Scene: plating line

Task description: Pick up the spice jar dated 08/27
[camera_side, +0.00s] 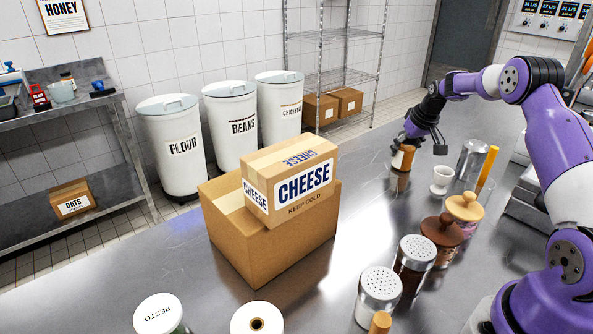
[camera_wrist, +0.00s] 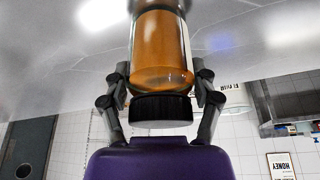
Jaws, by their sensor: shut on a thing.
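A small spice jar (camera_side: 403,157) with orange-brown contents and a pale label stands upright at the far part of the steel counter in the side view. In the wrist view the jar (camera_wrist: 160,50) appears upside down, with orange contents and a black ridged lid (camera_wrist: 160,108). My gripper (camera_side: 408,142) reaches down over it in the side view. Its fingers (camera_wrist: 161,80) are shut on the jar, one on each side near the lid. No date is readable on the jar in either view. I cannot tell whether its base touches the counter.
A white cup (camera_side: 442,180) and a metal shaker (camera_side: 471,161) stand right of the jar. Wooden-lidded jars (camera_side: 442,238) and metal-topped shakers (camera_side: 378,295) line the counter nearer the camera. A cheese box (camera_side: 289,181) rests on a larger carton (camera_side: 262,250). The counter left of the jar is clear.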

